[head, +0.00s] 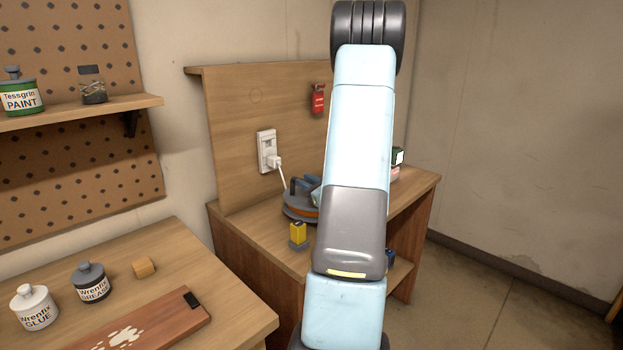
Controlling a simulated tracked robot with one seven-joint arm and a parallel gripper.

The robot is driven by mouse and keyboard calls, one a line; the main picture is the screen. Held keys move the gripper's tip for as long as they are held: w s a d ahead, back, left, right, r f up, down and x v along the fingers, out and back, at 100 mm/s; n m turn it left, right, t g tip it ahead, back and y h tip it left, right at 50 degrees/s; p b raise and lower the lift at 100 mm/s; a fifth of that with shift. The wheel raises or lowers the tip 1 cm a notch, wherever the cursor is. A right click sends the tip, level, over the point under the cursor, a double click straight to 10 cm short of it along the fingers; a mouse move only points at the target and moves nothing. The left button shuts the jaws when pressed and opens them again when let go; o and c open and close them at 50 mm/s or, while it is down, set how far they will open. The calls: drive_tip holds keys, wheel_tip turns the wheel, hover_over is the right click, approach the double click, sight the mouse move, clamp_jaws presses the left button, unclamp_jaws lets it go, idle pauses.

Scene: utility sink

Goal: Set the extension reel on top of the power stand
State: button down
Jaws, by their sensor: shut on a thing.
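The extension reel (299,208) is a round, dark grey and orange reel with a dark handle. It appears at the top of the wooden power stand (262,232), near its backboard, and my arm covers its right part. I cannot tell whether it rests fully on the surface. A white cord runs from near the reel up to a plug in the white wall outlet (266,150) on the backboard. My gripper is hidden behind my own arm, so its hold on anything does not show.
A yellow and grey item (298,235) stands in front of the reel. A red tag (318,99) hangs on the backboard. Small boxes (397,157) sit at the stand's right. A workbench at left holds glue (35,306), grease (91,283), a wooden block (144,267) and a board (150,322).

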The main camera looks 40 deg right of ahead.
sight(306, 200)
drive_tip(key=shift+w+d+f, duration=0.2)
drive_tip(key=shift+w+f, duration=0.2)
drive_tip(key=shift+f, duration=0.05)
drive_tip(key=shift+s+f, duration=0.15)
drive_tip(key=shift+f, duration=1.35)
drive_tip(key=c, duration=0.9)
unclamp_jaws()
drive_tip(key=shift+c, duration=0.2)
